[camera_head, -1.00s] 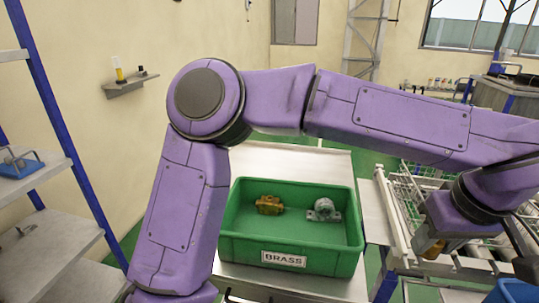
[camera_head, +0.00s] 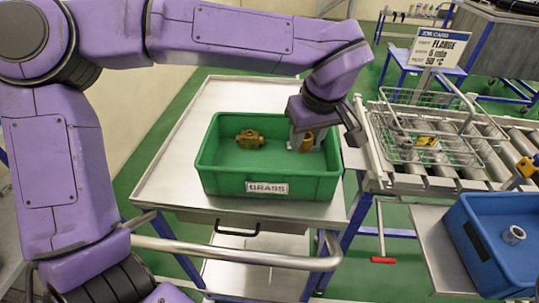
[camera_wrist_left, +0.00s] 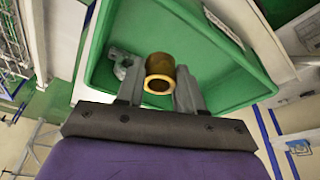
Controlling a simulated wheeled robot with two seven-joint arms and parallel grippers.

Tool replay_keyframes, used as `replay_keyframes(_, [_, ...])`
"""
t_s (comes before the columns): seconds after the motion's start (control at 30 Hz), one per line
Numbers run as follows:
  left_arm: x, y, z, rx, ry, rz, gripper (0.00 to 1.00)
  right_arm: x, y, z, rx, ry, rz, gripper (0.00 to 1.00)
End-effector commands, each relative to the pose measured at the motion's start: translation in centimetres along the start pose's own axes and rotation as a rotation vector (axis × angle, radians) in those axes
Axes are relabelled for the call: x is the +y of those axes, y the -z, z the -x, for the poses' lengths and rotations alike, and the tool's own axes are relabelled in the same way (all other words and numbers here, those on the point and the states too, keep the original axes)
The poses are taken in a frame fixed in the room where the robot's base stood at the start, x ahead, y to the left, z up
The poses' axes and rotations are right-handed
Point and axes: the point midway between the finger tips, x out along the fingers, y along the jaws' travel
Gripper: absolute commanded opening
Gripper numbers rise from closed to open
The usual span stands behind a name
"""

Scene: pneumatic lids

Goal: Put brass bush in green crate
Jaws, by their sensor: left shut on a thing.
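The green crate (camera_head: 228,184), labelled BRASS, stands on a metal cart top. My left gripper (camera_head: 304,143) reaches into its right part from above and is shut on the brass bush (camera_head: 306,142). In the left wrist view the bush (camera_wrist_left: 160,74) is a short hollow golden cylinder between the fingers, with the green crate (camera_wrist_left: 225,85) behind it. I cannot tell whether the bush touches the crate floor. A brass valve fitting (camera_head: 249,139) lies in the crate's left part. My right gripper is not in view.
A grey metal fitting (camera_wrist_left: 122,62) lies in the crate beside the bush. At right are a wire basket (camera_head: 430,140) on a roller conveyor (camera_head: 495,150) and a blue crate (camera_head: 480,255) holding a pale metal ring (camera_head: 513,235). The cart top (camera_head: 230,100) behind the green crate is clear.

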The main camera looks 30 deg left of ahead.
Motion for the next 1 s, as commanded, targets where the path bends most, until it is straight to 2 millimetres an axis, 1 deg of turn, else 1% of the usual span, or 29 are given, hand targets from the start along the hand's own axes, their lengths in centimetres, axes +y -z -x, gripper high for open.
replay_keyframes(0.03, [-0.7, 0.8, -0.4, -0.003, 0.0, 0.003, 0.01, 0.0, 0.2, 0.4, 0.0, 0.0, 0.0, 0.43])
replay_keyframes(0.17, [-2.3, 2.7, -2.3, -0.003, 0.0, 0.003, 0.01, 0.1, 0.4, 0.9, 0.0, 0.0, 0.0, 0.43])
replay_keyframes(0.2, [-2.6, 2.9, -3.4, -0.002, 0.001, 0.001, 0.01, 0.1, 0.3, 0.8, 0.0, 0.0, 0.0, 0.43])
replay_keyframes(0.3, [-3.4, 3.6, -5.5, -0.003, 0.002, 0.002, 0.01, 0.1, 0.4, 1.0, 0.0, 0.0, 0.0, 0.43])
replay_keyframes(0.4, [-4.0, 4.0, -7.0, -0.002, 0.001, 0.001, 0.01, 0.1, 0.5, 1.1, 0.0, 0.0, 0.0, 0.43])
replay_keyframes(0.57, [-4.6, 4.6, -8.5, -0.001, 0.001, 0.002, 0.01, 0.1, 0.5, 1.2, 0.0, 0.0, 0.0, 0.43])
replay_keyframes(0.63, [-5.0, 4.8, -9.7, -0.003, 0.003, 0.001, 0.01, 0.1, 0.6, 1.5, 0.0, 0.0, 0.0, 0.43])
replay_keyframes(0.7, [-5.0, 4.3, -10.9, -0.002, 0.004, -0.002, 0.01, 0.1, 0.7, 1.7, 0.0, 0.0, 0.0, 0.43])
replay_keyframes(0.8, [-4.9, 4.0, -12.0, -0.001, 0.002, -0.001, 0.01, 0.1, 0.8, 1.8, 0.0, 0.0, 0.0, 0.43])
replay_keyframes(1.0, [-4.9, 4.0, -12.2, 0.0, 0.0, 0.001, 0.01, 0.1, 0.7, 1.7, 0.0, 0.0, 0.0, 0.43])
